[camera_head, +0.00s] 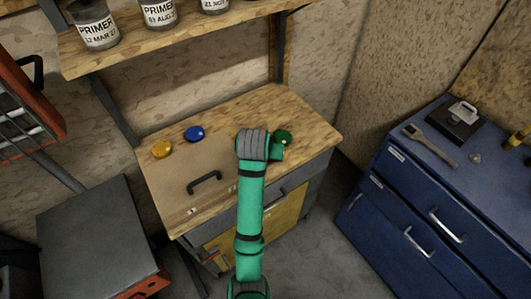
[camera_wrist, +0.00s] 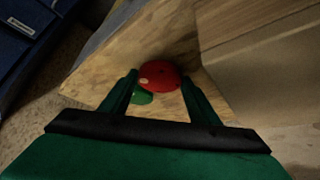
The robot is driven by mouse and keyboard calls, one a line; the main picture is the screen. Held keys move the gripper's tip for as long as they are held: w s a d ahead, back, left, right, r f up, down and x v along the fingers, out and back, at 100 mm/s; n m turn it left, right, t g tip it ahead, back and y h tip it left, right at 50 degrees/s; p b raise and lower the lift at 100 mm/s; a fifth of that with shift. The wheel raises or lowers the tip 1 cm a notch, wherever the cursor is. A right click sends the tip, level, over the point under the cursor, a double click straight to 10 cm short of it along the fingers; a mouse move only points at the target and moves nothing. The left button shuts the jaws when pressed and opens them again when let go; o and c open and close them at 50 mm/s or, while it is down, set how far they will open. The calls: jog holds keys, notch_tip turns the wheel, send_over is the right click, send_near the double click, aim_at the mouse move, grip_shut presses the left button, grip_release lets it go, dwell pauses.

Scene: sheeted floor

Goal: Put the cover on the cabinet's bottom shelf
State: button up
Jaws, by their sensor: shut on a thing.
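My gripper (camera_wrist: 158,84) is shut on a round red disc (camera_wrist: 158,75), low over the wooden top of a grey cabinet (camera_head: 310,133). The disc is hidden by my arm in the head view. A green disc (camera_wrist: 141,98) lies close by, partly covered by the red one; it also shows in the head view (camera_head: 282,137). A tan panel or box with a black handle (camera_head: 204,182) sits on the cabinet's left part. I cannot tell which of these is the cover. The cabinet's yellow front (camera_head: 285,220) is partly hidden by my arm; its bottom shelf is not clearly visible.
A blue disc (camera_head: 194,133) and a yellow disc (camera_head: 162,149) lie behind the tan panel. A wall shelf (camera_head: 185,38) with primer cans (camera_head: 97,26) hangs above. A blue drawer unit (camera_head: 400,200) stands right, a dark box (camera_head: 95,225) left. Floor shows between the cabinets.

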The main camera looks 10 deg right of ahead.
jog(key=shift+f, duration=0.5)
